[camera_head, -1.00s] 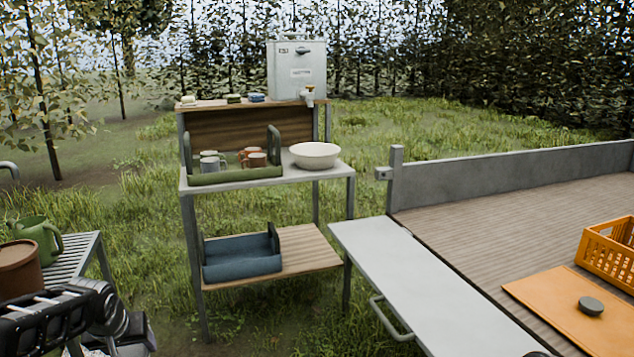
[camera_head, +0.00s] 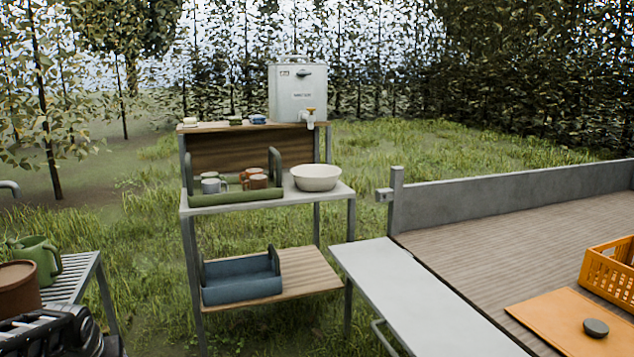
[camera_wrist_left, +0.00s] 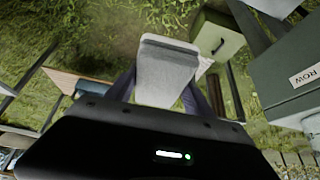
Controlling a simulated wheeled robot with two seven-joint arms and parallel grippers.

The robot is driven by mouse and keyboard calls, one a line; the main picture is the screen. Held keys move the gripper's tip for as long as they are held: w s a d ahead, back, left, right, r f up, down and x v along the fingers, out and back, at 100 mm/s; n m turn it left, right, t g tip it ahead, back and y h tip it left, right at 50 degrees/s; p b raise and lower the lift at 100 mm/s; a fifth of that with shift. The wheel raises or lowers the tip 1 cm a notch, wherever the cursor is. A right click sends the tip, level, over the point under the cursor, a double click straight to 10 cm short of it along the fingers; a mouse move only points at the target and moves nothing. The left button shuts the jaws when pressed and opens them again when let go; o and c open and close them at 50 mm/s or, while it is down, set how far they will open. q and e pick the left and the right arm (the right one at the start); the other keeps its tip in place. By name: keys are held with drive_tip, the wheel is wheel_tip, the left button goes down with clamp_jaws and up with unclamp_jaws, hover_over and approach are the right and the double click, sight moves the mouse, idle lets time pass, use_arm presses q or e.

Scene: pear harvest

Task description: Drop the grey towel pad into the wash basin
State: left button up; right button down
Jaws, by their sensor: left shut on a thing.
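The wash basin (camera_head: 317,179) is a cream round bowl on the right end of the middle shelf of a metal-legged stand in the head view. The grey towel pad (camera_wrist_left: 166,62) is in the left wrist view, a light grey slab pointing away from the wrist. My left gripper (camera_wrist_left: 163,88) is shut on its near end, with a dark finger on each side. In the head view only a dark part of my left arm shows at the bottom left, well apart from the basin; the pad is out of that view. My right gripper is in neither view.
A green caddy with mugs (camera_head: 235,196) stands left of the basin. A water tank with a tap (camera_head: 298,92) stands above and behind it. A blue tray (camera_head: 242,280) is on the low shelf. A grey side table (camera_head: 425,300) and wooden deck (camera_head: 520,240) are right.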

use_arm(q)
drive_tip(key=s+d+r+m+h+p, duration=0.1)
drive_tip(key=s+d+r+m+p, duration=0.1)
drive_tip(key=d+r+p, duration=0.6)
drive_tip(key=s+d+r+m+h+p, duration=0.1)
drive_tip(key=d+r+p, duration=0.7)
drive_tip(key=d, duration=0.8)
drive_tip(key=shift+s+r+m+p, duration=0.35)
drive_tip(key=shift+s+m+p, duration=0.4)
drive_tip(key=shift+p, duration=0.4)
